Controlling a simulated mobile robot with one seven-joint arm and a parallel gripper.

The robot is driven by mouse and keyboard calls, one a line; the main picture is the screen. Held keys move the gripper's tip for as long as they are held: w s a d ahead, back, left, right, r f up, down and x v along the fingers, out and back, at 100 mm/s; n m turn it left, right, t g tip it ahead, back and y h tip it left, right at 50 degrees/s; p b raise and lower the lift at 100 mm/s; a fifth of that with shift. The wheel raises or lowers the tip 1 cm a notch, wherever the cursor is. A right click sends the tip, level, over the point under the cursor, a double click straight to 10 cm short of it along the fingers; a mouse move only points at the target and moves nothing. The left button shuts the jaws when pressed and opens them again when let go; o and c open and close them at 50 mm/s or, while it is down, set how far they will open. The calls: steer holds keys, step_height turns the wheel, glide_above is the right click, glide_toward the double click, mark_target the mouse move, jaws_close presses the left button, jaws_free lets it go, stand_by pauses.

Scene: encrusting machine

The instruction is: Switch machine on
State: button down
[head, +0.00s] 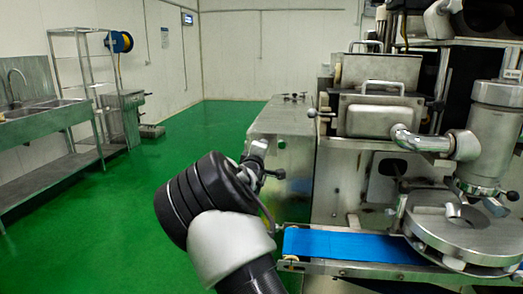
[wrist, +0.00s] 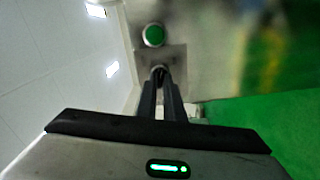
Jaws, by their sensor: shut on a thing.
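The encrusting machine (head: 345,185) fills the right half of the head view. Its steel cabinet (head: 290,120) stands at the near left end. My gripper (head: 281,174) is at this cabinet's front face. In the wrist view, the fingers of my gripper (wrist: 160,78) are close together on a small switch knob (wrist: 158,69), mostly hidden between the fingertips. A round green button (wrist: 153,35) sits on the panel just beyond the knob, apart from the fingers. The knob's turn position cannot be made out.
A blue conveyor belt (head: 345,245) runs to the right of my arm, near a round steel turntable (head: 460,235). A sink bench (head: 45,120) and a wire rack (head: 75,60) stand at the left wall. The green floor (head: 150,170) between is clear.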

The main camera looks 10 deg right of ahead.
steer(key=m+b, duration=0.1)
steer(key=m, duration=0.5)
steer(key=shift+m, duration=0.3)
stand_by(0.5)
steer(key=c, duration=1.9)
jaws_free()
steer(key=shift+o, duration=0.2)
steer(key=p+v, duration=0.2)
steer(key=v, duration=1.5)
steer(key=shift+s, duration=0.2)
